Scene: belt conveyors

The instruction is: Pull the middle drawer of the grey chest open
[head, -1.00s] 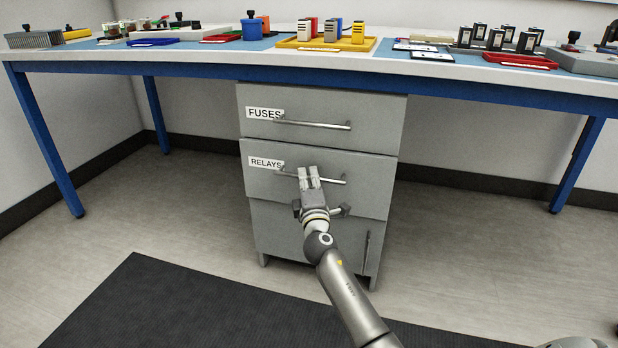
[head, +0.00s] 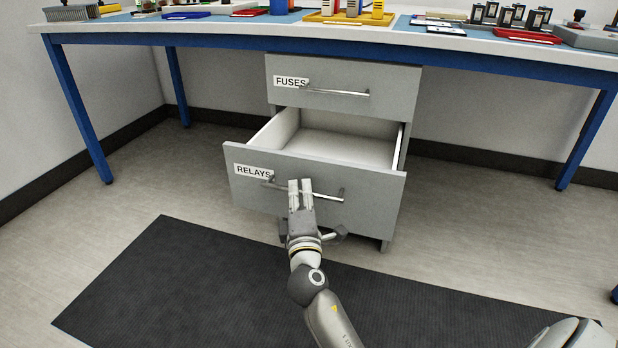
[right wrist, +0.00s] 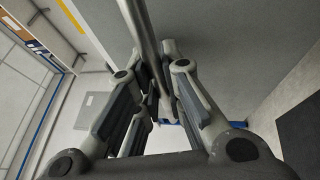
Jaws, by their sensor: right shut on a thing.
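The grey chest (head: 404,92) stands under the workbench. Its middle drawer (head: 375,190), labelled RELAYS, is pulled well out, and its white inside shows and looks empty. The bar handle (head: 330,197) runs across the drawer front. My right gripper (head: 300,186) is shut on this handle near its middle. In the right wrist view, the handle (right wrist: 142,30) passes between the fingers of the right gripper (right wrist: 155,98). The top drawer (head: 395,90), labelled FUSES, is shut. The lower part of the chest is mostly hidden behind the open drawer. My left gripper is not in view.
The blue-framed workbench (head: 220,40) holds trays and small parts along the top. A dark mat (head: 180,280) lies on the floor in front of the chest. The floor on both sides of the chest is clear.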

